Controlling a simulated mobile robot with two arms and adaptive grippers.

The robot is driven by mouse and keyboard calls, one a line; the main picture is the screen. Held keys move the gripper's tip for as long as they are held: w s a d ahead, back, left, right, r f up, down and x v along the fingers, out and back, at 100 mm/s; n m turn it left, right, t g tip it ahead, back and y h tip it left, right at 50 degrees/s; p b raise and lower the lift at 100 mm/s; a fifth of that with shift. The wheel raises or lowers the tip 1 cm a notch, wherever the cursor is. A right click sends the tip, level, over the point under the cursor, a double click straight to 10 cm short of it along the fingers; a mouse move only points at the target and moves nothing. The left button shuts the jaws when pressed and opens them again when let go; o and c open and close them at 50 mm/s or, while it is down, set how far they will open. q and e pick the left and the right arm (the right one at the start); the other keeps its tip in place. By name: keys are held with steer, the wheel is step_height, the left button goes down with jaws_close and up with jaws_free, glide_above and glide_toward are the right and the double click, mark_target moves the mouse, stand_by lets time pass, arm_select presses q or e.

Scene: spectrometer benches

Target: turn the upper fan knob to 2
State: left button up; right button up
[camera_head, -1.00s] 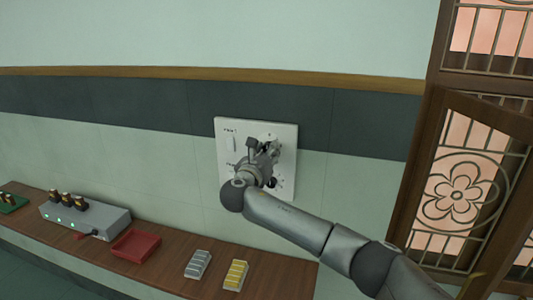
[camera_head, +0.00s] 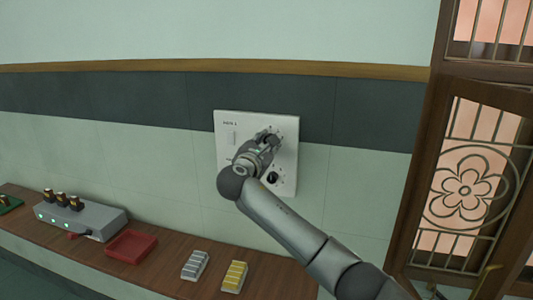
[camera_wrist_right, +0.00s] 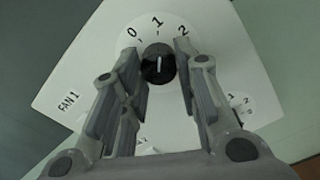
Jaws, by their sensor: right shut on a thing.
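The upper fan knob (camera_wrist_right: 158,68) is black with a white pointer line, on a white dial marked 0, 1, 2. In the right wrist view its line points at the 1. My right gripper (camera_head: 268,141) is at this knob on the white wall panel (camera_head: 228,155), with a finger on each side, shut on it. In the head view the gripper mostly hides the knob. The label FAN 1 (camera_wrist_right: 69,104) is on the panel. The lower knob (camera_head: 272,178) is black and uncovered below the gripper. My left gripper is not in view.
A wooden bench (camera_head: 165,270) runs along the wall below. It carries a grey box (camera_head: 85,217), a red tray (camera_head: 131,247), a silver rack (camera_head: 195,264) and a yellow rack (camera_head: 234,276). A wooden lattice door (camera_head: 464,190) stands to the right.

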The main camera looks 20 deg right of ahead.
steer(key=shift+a+m+b, duration=0.1)
steer(key=shift+m+b, duration=2.25)
steer(key=shift+m, duration=0.95)
steer(key=o, duration=1)
steer(key=shift+r, duration=0.1)
steer(key=v, duration=1.2)
